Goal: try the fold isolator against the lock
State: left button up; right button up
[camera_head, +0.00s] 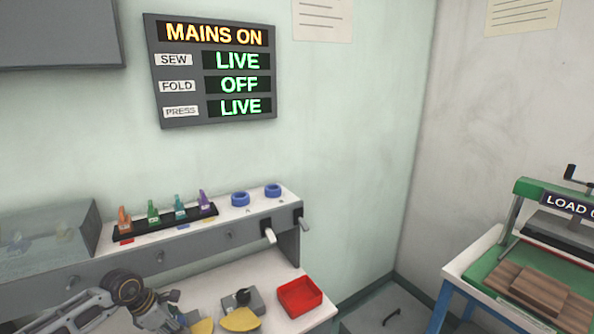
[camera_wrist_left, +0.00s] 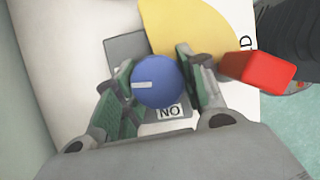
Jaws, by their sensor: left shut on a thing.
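In the left wrist view a round blue knob (camera_wrist_left: 160,82) with a white pointer line directed left sits on a grey plate (camera_wrist_left: 125,48). A label below it reads "NO" in this view. My left gripper (camera_wrist_left: 160,85) is shut around the knob, one finger on each side. A yellow plate (camera_wrist_left: 185,22) lies behind it. A red block (camera_wrist_left: 268,72), possibly the lock, is right of the knob beside a partly hidden label ending in "D". In the head view my left gripper (camera_head: 172,316) is low at the left; its fingertips and the knob are hard to make out.
The wall board (camera_head: 213,72) reads MAINS ON, SEW LIVE, FOLD OFF, PRESS LIVE. A rack of coloured tags (camera_head: 165,222) and two blue rings stand on the shelf. A green press (camera_head: 540,190) stands right.

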dwell(0.4)
pick_arm(q)
jog(key=shift+m+b, duration=0.3)
jog(key=shift+b, duration=0.05)
jog(key=shift+m+b, duration=0.3)
jog(key=shift+b, duration=0.05)
dwell(0.3)
jog(key=o, duration=1.1)
jog(key=shift+c, duration=0.2)
jog(key=shift+r+p, duration=1.15)
jog(key=shift+r, duration=1.35)
jog(key=shift+d+n+t+y, duration=0.1)
jog(key=shift+n+t+y, duration=0.2)
jog(key=shift+n, duration=1.3)
